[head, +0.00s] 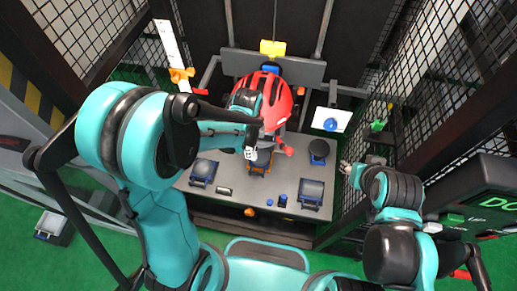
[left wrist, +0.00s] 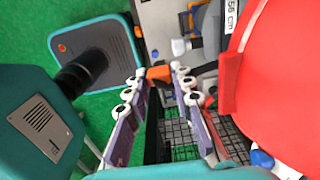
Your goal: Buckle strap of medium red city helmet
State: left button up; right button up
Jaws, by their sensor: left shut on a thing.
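The red helmet (head: 270,98) with dark vents sits upright at the back of the grey bench, partly covered by my left arm. In the left wrist view its red shell (left wrist: 285,85) fills the right side. My left gripper (head: 250,150) is just below the helmet's front edge. In the left wrist view its fingertips (left wrist: 160,76) are closed on a small orange piece (left wrist: 158,73), perhaps part of the strap or buckle. The strap itself is not clearly visible. My right gripper (head: 346,168) is beside the bench's right edge, away from the helmet; its jaws are too small to read.
The grey bench (head: 235,205) carries several dark-topped blocks, one at the left (head: 204,172) and one at the front right (head: 312,192). A blue ball (head: 330,124) lies on a white card at right.

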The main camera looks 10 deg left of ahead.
pick_arm(q)
jog(key=shift+w+a+r+p, duration=0.7)
jog(key=shift+w+a+p, duration=0.35)
jog(key=shift+a, duration=3.1)
jog(key=shift+w+a+r+p, duration=0.75)
jog(key=shift+w+a, duration=0.45)
jog(key=shift+a, duration=2.9)
jog(key=shift+w+d+r+p, duration=0.7)
jog(key=shift+w+r, duration=0.75)
jog(key=shift+w, duration=0.65)
jog(key=shift+w+d+r+p, duration=0.55)
jog(key=shift+w+r+p, duration=0.3)
jog(key=shift+w+r, duration=0.9)
jog(key=shift+w+d+r+p, duration=0.7)
jog(key=shift+w+r, duration=0.45)
jog(key=shift+w, duration=1.25)
jog(key=shift+a+f+b, duration=0.1)
jog(key=shift+f+b, duration=0.4)
jog(key=shift+f, duration=0.1)
jog(key=shift+f+b, duration=0.85)
jog(key=shift+f, duration=0.25)
jog(key=shift+f, duration=0.25)
